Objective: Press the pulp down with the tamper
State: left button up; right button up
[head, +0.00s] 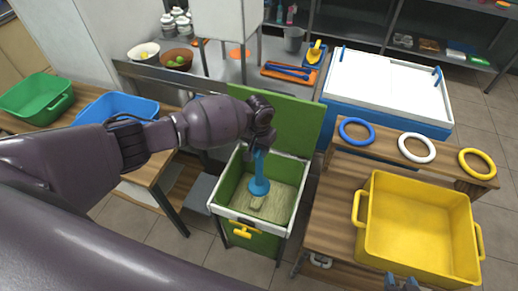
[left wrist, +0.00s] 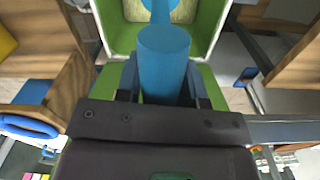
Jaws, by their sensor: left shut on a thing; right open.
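The blue tamper (head: 259,180) stands upright inside the green bin (head: 285,207), its round foot down on the pale pulp (head: 268,207). My left gripper (head: 262,143) is shut on the tamper's handle, above the bin's opening. In the left wrist view the handle (left wrist: 164,62) sits between the fingers, and some pulp (left wrist: 140,10) shows past it in the bin (left wrist: 115,30). My right gripper (head: 402,284) shows only as tips at the bottom edge of the head view, by the yellow crate, open. Whether the foot presses firmly on the pulp is hard to tell.
The bin's green lid (head: 285,120) stands open behind it. A yellow crate (head: 372,222) and blue, white and yellow rings (head: 416,148) are on the wooden table to the right. Green (head: 38,98) and blue (head: 118,105) tubs stand on the left table.

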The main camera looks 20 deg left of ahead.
pick_arm(q)
jog(key=shift+r, duration=2.65)
